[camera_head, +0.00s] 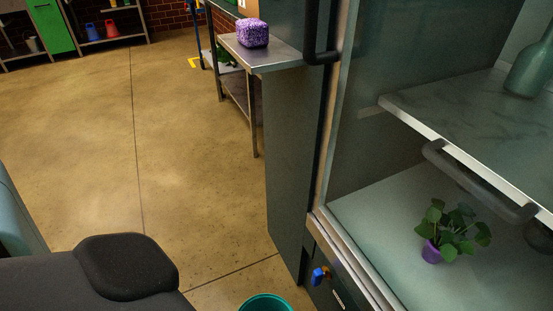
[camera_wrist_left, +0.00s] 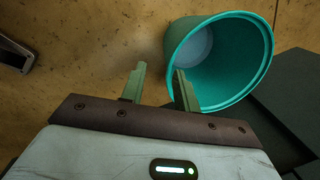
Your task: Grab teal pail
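The teal pail (camera_head: 266,304) shows only as part of its rim at the bottom edge of the head view. In the left wrist view the teal pail (camera_wrist_left: 247,75) is seen into its open mouth, at the upper right. My left gripper (camera_wrist_left: 158,75) is open and empty, with two green fingers apart. Its right finger overlaps the pail's near rim in the picture; whether it touches cannot be told. My left gripper is not visible in the head view, and my right gripper is in neither view.
A glass-front cabinet (camera_head: 340,150) with a potted plant (camera_head: 450,232) and a bottle (camera_head: 530,68) stands at the right. A metal table (camera_head: 262,55) holds a purple block (camera_head: 252,33). Open concrete floor (camera_head: 150,150) lies at the left and middle.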

